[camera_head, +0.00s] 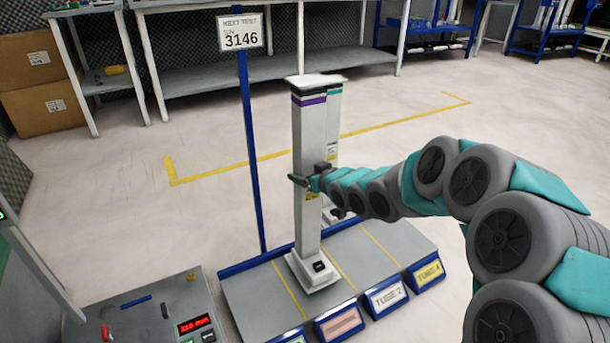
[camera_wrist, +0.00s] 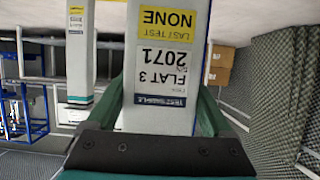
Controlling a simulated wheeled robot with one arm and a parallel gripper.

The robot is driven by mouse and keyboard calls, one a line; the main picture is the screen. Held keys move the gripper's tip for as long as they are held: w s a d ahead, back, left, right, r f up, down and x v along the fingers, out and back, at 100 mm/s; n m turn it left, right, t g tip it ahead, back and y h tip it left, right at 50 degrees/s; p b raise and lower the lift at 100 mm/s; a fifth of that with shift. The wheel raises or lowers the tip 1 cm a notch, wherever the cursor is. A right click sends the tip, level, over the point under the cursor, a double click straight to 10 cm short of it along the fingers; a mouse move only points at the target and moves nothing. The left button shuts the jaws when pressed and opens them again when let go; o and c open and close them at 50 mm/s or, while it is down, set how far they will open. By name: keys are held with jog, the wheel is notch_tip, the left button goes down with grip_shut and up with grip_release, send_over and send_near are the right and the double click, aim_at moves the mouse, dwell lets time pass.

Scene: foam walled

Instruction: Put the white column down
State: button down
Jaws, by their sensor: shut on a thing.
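The white column (camera_head: 308,225) stands upright with a purple and a black band near its top and a square foot over the grey platform (camera_head: 375,238). I cannot tell whether the foot touches it. My gripper (camera_head: 308,181) is shut around the column at mid-height. In the wrist view, upside down, the column (camera_wrist: 160,85) sits between my green fingers, with labels reading "FLAT 3 2071" and "LAST TEST NONE". A second white column (camera_head: 333,120) with a teal band stands close behind on the right; it also shows in the wrist view (camera_wrist: 80,60). My arm partly hides its lower part.
Yellow lines divide the platform; front plates include "TUBE 2" (camera_head: 387,295) and "TUBE 4" (camera_head: 429,272). A blue post (camera_head: 250,150) carries a sign reading 3146 (camera_head: 240,34). A control console (camera_head: 165,315) stands front left. Benches (camera_head: 240,75) line the back; the floor between is open.

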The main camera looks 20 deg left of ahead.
jog(key=shift+f+b, duration=0.35)
jog(key=shift+f, duration=1.15)
grip_release()
jog(key=shift+f, duration=0.1)
jog(key=p+v, duration=0.1)
jog(key=v, duration=1.1)
